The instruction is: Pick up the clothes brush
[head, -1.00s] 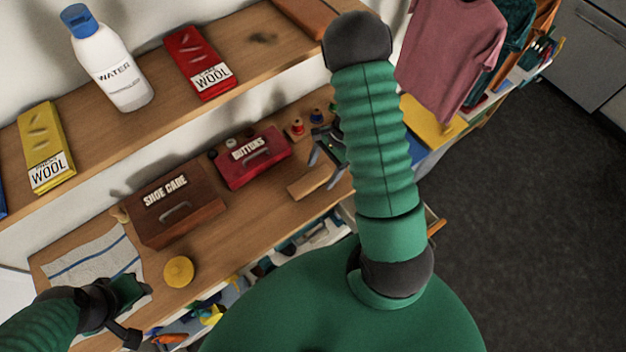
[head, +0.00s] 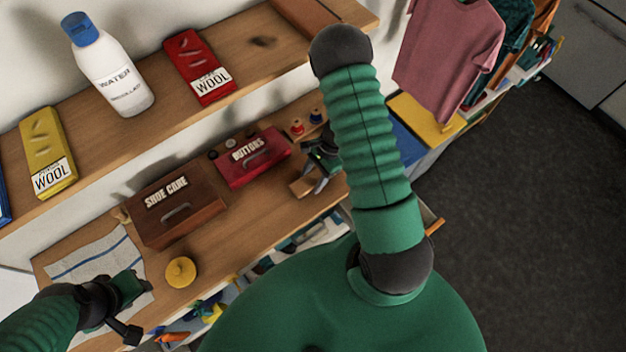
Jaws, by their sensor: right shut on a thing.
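The clothes brush (head: 302,187) is a light wooden block on the wooden worktop, right of the red buttons box. My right gripper (head: 318,184) is at its right end, with its grey fingers shut on it. The brush is partly covered by the fingers, and I cannot tell whether it is clear of the worktop. My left gripper (head: 132,306) is at the lower left over the striped cloth, holding nothing that I can see. Its jaw opening is unclear.
The red buttons box (head: 252,160), brown shoe care box (head: 176,204) and yellow round tin (head: 181,272) stand on the worktop (head: 225,253). Thread spools (head: 297,127) are behind the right gripper.

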